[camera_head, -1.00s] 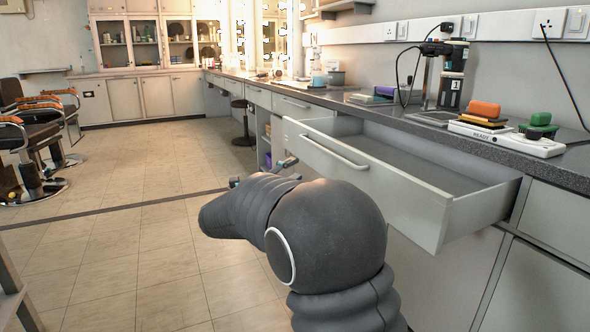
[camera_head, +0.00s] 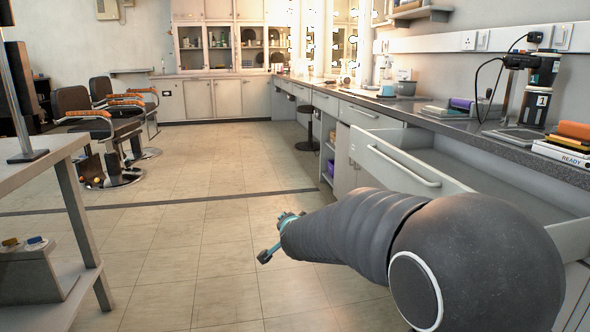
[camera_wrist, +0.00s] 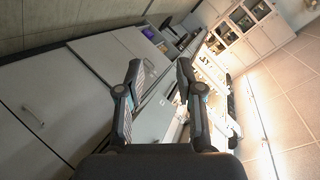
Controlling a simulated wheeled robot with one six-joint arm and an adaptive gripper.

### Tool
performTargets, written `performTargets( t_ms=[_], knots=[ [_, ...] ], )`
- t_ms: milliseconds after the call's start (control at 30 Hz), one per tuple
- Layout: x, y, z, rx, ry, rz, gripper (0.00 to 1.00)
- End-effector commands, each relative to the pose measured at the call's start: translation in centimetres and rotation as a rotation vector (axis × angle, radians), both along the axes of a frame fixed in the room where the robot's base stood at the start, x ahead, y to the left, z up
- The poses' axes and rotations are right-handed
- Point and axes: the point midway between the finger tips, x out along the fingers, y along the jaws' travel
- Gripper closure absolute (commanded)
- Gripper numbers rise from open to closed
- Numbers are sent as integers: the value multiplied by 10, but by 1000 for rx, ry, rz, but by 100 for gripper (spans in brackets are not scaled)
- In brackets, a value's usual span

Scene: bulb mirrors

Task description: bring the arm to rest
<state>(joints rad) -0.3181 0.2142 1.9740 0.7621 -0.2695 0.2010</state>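My arm stretches across the lower right of the head view, and my gripper (camera_head: 277,238) shows small at its far end, over the tiled floor. In the wrist view my gripper (camera_wrist: 158,80) has its two fingers spread apart with nothing between them. It hangs in free air to the left of the open drawer (camera_head: 410,168), which is pulled out from under the counter. The drawer's inside is partly hidden by my arm in the head view.
The grey counter (camera_head: 455,128) runs along the right, with a black device (camera_head: 537,88) and stacked items (camera_head: 565,145) on it. A table (camera_head: 45,165) stands at the left. Barber chairs (camera_head: 100,130) stand at the back left. The floor (camera_head: 190,235) between is clear.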

Motion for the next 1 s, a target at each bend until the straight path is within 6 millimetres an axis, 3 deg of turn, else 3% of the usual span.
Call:
performTargets(
  t_ms=[133,267,400,600,800,1000],
  knots=[
    [-61,4,-5,-125,160,222,64],
    [-128,-7,-10,-249,308,400,64],
    [-206,-37,-10,-384,463,549,64],
    [-305,-89,-1,-542,638,658,64],
    [-374,-136,19,-646,713,644,64],
    [-401,-159,49,-679,640,555,64]
  ],
)
